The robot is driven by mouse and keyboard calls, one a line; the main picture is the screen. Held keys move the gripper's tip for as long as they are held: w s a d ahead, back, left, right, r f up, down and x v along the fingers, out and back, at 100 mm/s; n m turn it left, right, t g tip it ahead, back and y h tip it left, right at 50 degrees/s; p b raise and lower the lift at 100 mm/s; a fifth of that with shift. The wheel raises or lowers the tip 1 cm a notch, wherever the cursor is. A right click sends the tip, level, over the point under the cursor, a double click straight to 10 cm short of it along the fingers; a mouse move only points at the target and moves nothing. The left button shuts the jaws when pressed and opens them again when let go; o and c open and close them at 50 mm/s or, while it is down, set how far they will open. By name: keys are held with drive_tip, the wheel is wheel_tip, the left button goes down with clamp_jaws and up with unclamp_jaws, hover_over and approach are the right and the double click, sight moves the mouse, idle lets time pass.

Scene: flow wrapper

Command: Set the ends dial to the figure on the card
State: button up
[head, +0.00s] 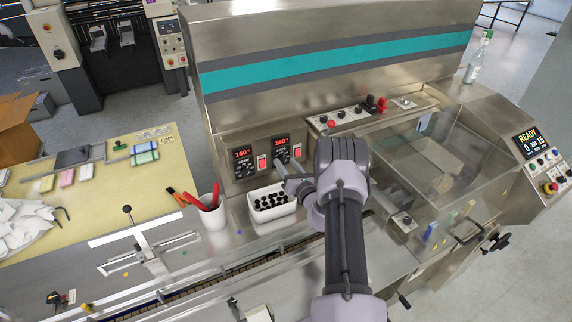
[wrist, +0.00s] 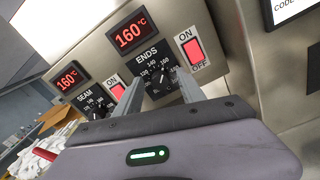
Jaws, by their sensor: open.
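The ends dial (wrist: 158,80) is a black knob on a black scale plate marked ENDS, with a white pointer line. The red readout above it (wrist: 130,36) shows 160°C. My gripper (wrist: 158,88) is open, one finger on each side of the dial; I cannot tell whether they touch it. The fingers hide part of the scale, so the exact setting is unclear. In the head view my gripper (head: 285,168) reaches the panel below the right-hand readout (head: 281,142). I cannot make out a card with a readable figure.
The seam dial (wrist: 96,105) and its 160°C readout (wrist: 68,78) sit left. A lit red ON/OFF switch (wrist: 193,48) is close right of the ends dial. Below the panel are a white bin of black pieces (head: 272,212) and a white cup with red-handled tools (head: 214,238).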

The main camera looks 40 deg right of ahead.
drive_tip(key=shift+w+d, duration=0.1)
drive_tip(key=shift+w, duration=0.15)
clamp_jaws()
